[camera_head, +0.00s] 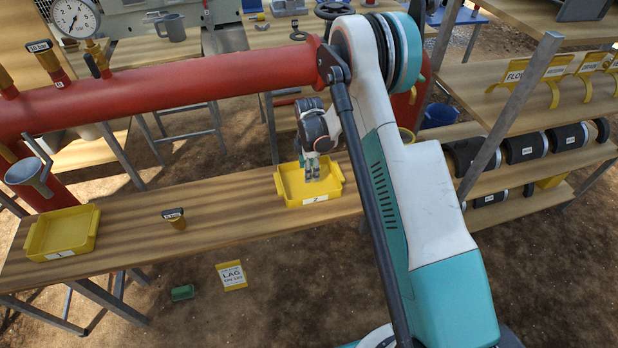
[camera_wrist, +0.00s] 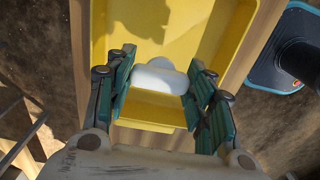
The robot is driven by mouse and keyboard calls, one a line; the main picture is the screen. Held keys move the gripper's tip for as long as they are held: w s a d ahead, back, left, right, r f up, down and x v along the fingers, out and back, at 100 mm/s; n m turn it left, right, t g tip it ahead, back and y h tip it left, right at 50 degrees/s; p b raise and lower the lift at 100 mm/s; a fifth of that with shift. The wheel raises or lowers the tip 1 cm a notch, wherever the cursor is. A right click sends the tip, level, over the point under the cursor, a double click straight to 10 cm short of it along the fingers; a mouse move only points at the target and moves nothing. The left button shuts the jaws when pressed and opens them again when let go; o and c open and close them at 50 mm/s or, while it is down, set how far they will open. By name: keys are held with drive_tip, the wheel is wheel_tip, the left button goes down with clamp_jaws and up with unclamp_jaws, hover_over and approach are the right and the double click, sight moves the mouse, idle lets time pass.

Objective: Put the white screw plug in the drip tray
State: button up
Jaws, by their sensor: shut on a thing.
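The white screw plug (camera_wrist: 158,78) is held between the green-padded fingers of my gripper (camera_wrist: 160,88) in the wrist view. My gripper (camera_head: 312,172) is over the right-hand yellow tray (camera_head: 282,190) on the bench, its fingers pointing down. The same tray fills much of the wrist view (camera_wrist: 225,35), behind the plug. I cannot tell how high the plug is above the tray floor. The plug is too small to make out in the head view. A second yellow tray (camera_head: 62,246) sits at the left end of the bench. Which one is called the drip tray is not readable.
A small brass fitting with a dark tag (camera_head: 177,220) stands on the bench between the trays. A red pipe (camera_head: 190,92) crosses behind and above the bench. Shelves with dark cylinders (camera_head: 525,147) stand at right. Bench wood between fitting and right tray is clear.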

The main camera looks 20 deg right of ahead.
drive_tip(key=shift+f+b, duration=0.5)
drive_tip(key=shift+f, duration=1.5)
drive_tip(key=shift+f, duration=0.15)
drive_tip(key=o, duration=1.5)
